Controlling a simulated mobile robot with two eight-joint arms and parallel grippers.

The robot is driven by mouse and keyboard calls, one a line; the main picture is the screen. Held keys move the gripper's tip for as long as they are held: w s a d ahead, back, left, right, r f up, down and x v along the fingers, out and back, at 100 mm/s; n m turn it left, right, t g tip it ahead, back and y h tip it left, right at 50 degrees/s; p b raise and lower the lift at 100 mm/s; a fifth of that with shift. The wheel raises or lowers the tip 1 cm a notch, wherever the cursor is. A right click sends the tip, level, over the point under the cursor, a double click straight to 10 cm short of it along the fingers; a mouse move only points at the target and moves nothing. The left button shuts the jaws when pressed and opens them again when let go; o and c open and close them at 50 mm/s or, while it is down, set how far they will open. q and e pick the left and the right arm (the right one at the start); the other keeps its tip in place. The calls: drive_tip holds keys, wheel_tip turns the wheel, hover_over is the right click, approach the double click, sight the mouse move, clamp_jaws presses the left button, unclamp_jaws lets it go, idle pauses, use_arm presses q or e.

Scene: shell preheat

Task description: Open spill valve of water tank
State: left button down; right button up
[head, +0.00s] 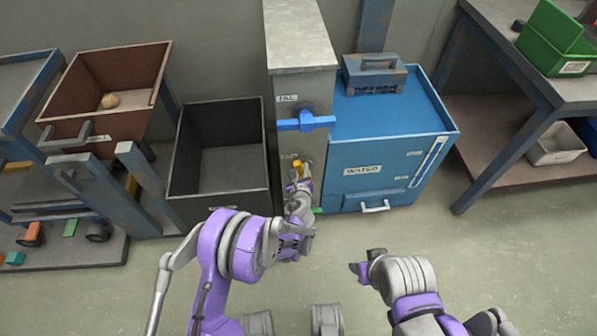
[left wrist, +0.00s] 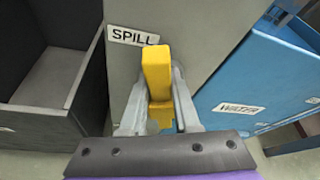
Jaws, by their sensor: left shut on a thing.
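The yellow spill valve handle (left wrist: 157,75) sits on the grey column below a SPILL label (left wrist: 132,37). My left gripper (left wrist: 159,118) has its fingers on both sides of the handle and is shut on it. In the head view, the yellow handle (head: 298,166) shows just above my left gripper (head: 300,187), low on the column. The blue water tank (head: 385,135) with a WATER label stands right of the column. My right gripper (head: 366,266) is over the floor at lower right, away from the valve; its jaw state is unclear.
A blue fill valve (head: 306,122) sits higher on the column (head: 300,85). A dark open bin (head: 219,190) stands left of it. A brown tray (head: 105,85) on a cart is further left. A workbench (head: 490,110) stands right. Floor in front is clear.

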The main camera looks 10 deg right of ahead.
use_arm(q)
drive_tip(key=shift+d+r+m+y+b, duration=0.1)
drive_tip(key=shift+d+m+y+b, duration=0.35)
drive_tip(key=shift+m, duration=0.25)
drive_tip(key=shift+d+r+m+y+b, duration=0.1)
drive_tip(key=shift+d+m+y+b, duration=0.15)
drive_tip(key=shift+m+y, duration=0.4)
drive_tip(key=c, duration=0.6)
unclamp_jaws()
drive_tip(key=shift+f, duration=0.1)
drive_tip(key=shift+c, duration=0.2)
drive_tip(key=shift+s, duration=0.1)
drive_tip(key=p+v, duration=0.2)
drive_tip(key=v, duration=0.8)
drive_tip(key=shift+s+r, duration=0.2)
drive_tip(key=shift+r, duration=0.05)
